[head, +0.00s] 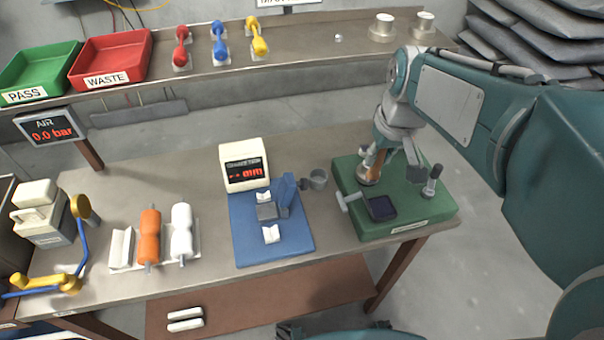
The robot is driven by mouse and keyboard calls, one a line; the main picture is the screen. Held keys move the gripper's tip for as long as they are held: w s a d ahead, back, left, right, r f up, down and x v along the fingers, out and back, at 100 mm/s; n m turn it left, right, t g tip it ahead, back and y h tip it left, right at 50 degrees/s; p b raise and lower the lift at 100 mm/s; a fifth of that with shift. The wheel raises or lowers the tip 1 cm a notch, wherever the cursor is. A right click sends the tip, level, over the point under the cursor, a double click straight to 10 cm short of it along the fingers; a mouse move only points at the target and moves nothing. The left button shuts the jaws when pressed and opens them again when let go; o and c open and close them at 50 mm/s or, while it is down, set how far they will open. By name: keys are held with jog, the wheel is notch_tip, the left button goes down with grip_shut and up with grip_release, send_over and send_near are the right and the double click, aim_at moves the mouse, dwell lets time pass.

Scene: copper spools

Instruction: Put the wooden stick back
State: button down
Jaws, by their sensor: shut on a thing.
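My gripper (390,150) is at the right of the bench, low over the back of a green block (425,208). It is shut on a thin orange-brown piece (374,160), which looks like the wooden stick. The piece stands roughly upright above a small round metal part on the green block. Most of it is hidden by my gripper, and I cannot tell whether it touches the metal part.
The green block also carries a T-handle (350,199), a dark square (381,208) and a black-knobbed post (432,180). Orange (150,237) and white (182,232) spools lie further left.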

jog(key=shift+w+f, duration=0.2)
jog(key=shift+w, duration=0.05)
jog(key=w+a+f, duration=0.3)
jog(key=f, duration=0.1)
jog(key=w+a+f, duration=0.3)
jog(key=f, duration=0.1)
jog(key=w+a+f, duration=0.3)
jog(key=f, duration=0.1)
jog(key=shift+w+f, duration=0.2)
jog(key=shift+w, duration=0.15)
jog(key=shift+a+f, duration=0.15)
jog(key=shift+a, duration=0.25)
jog(key=c, duration=0.5)
grip_release()
jog(key=shift+d, duration=0.3)
